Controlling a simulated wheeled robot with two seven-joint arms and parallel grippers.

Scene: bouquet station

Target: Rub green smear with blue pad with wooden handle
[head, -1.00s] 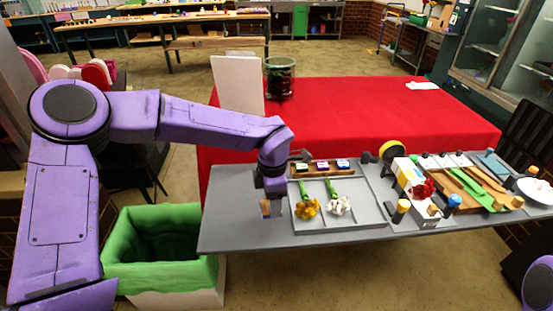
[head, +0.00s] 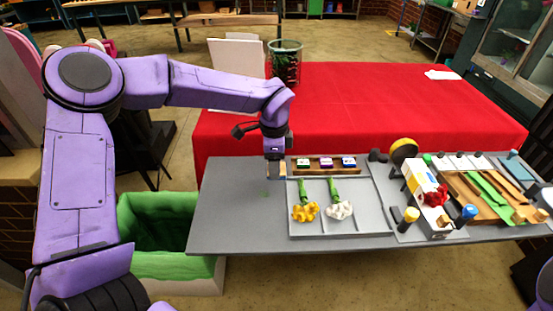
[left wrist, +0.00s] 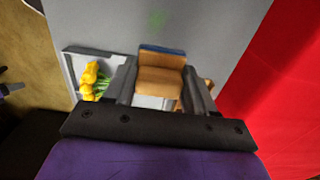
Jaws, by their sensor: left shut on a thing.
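My left gripper (head: 275,158) is shut on the wooden handle of the blue pad (head: 274,171), above the grey table at the left of the grey tray. In the left wrist view the tan wooden handle (left wrist: 160,80) sits between the fingers, with a strip of the blue pad (left wrist: 162,49) beyond it. The faint green smear (head: 266,193) lies on the grey tabletop, nearer the front edge than the pad. It also shows in the left wrist view (left wrist: 156,18), apart from the pad. My right gripper is out of view.
The grey tray (head: 370,233) holds a yellow flower (head: 305,212) and a white flower (head: 339,210). A wooden rack (head: 313,169) with small labelled blocks stands behind them. A green-lined bin (head: 160,265) is left of the table. The tabletop (head: 222,210) around the smear is clear.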

